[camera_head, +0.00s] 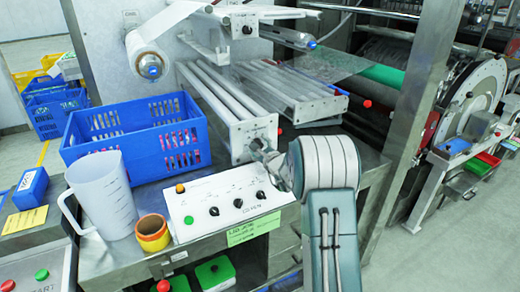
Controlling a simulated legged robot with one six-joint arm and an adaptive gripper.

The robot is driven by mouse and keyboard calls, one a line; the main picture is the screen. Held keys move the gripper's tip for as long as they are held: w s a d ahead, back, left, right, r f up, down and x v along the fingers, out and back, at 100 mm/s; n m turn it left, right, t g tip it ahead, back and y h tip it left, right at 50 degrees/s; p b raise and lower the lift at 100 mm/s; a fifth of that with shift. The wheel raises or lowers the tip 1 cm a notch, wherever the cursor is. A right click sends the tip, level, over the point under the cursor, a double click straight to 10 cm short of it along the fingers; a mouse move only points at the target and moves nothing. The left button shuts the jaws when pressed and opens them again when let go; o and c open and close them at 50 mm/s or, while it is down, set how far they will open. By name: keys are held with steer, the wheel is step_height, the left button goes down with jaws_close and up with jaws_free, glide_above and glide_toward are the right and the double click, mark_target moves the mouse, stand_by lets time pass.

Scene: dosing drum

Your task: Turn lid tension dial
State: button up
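A white control panel (222,222) stands on the steel bench, with three black dials in a row: a left dial (214,211), a middle dial (238,203) and a right dial (261,195). Their labels are too small to read, so I cannot tell which is the lid tension dial. An orange button (180,188) and a green button (189,220) are on the panel's left side. My gripper (268,160) is above and beyond the panel's right end, partly hidden by my arm. Its fingers are too small to judge, and it appears apart from the dials.
A white jug (103,197) and an orange-yellow tape roll (153,234) stand left of the panel. A blue crate (148,140) is behind them. Metal rollers (225,90) lie beyond my gripper. A steel post (425,85) rises at the right.

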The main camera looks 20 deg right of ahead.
steer(key=s, duration=1.2)
steer(key=shift+d, duration=0.2)
steer(key=shift+w, duration=0.1)
steer(key=s+a+r+n+g+y, duration=0.2)
steer(key=a+r+n+y, duration=0.15)
steer(key=a, duration=0.35)
steer(key=s+a+r+n+g+y, duration=0.1)
steer(key=s+a+r+n+y, duration=0.15)
steer(key=a+n+y, duration=0.35)
steer(key=s+a+r+n+g, duration=0.2)
steer(key=s+a+n+g, duration=0.5)
steer(key=s+a, duration=0.4)
steer(key=s+a+n+g+h, duration=0.3)
steer(key=s+n+g, duration=0.15)
steer(key=s, duration=0.45)
steer(key=s+d+n+t+h, duration=0.2)
steer(key=s+d+n+h, duration=0.3)
steer(key=s+d+h, duration=0.1)
steer(key=shift+s+d+n+h, duration=0.35)
steer(key=shift+s+h, duration=0.2)
steer(key=shift+s, duration=0.6)
